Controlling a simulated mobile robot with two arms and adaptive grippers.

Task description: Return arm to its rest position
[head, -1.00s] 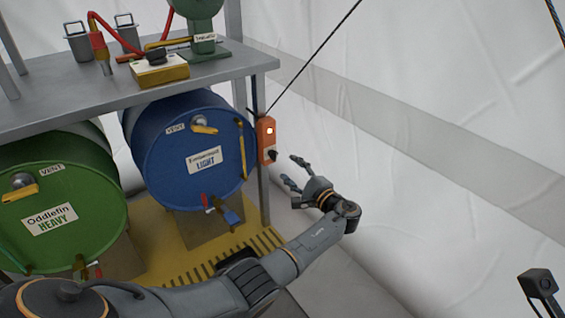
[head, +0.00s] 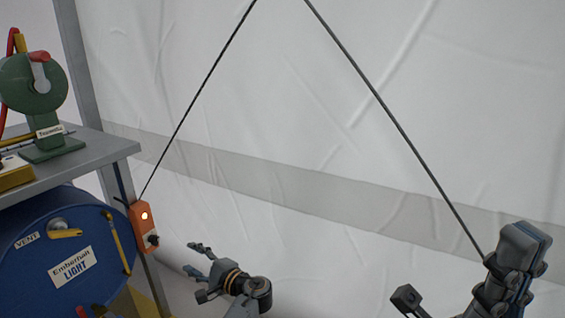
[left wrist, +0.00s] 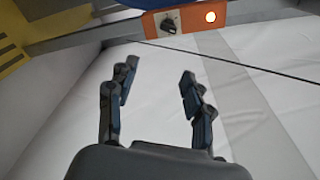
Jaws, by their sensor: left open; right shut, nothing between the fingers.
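My left gripper (head: 194,258) is open and empty in the lower left of the head view, with its fingers pointing left. The left wrist view shows its two fingers (left wrist: 158,76) spread apart with bare white floor or tent cloth between them. An orange switch box (head: 144,226) with a lit lamp and a black knob hangs on the rack post, left of the gripper and apart from it. The box also shows at the top of the left wrist view (left wrist: 187,20). My right gripper (head: 522,250) stands upright at the lower right of the head view, shut and empty.
A blue drum (head: 60,255) labelled LIGHT lies under a grey shelf (head: 100,147) at the left. A green device (head: 35,90) stands on the shelf. Dark cables (head: 200,88) cross in front of the white tent wall (head: 300,130). The middle is otherwise clear.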

